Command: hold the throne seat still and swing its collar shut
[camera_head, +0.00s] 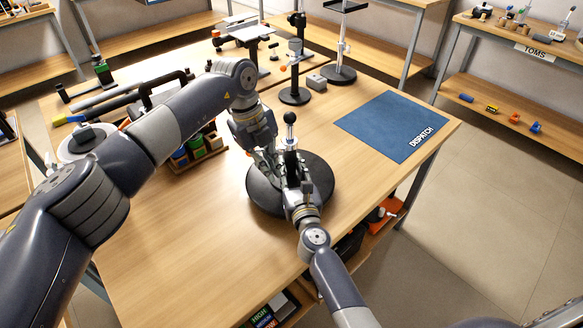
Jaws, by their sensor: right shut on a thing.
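The throne seat (325,184) is a round black disc lying flat on the wooden table. An upright grey post with a dark ball top (290,118) shows at its middle, behind my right gripper. My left gripper (262,166) points down over the left side of the seat, close to the post; whether its fingers are open or shut is unclear. My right gripper (292,172) comes from the front and is shut on the throne seat near its middle. Both grippers hide the collar, so its position cannot be told.
A blue DISPATCH mat (388,126) lies at the table's right. Black-based stands (295,95) and a grey box (316,82) stand behind the seat. A wooden tray of coloured blocks (197,153) is left of it. The table's front left is clear.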

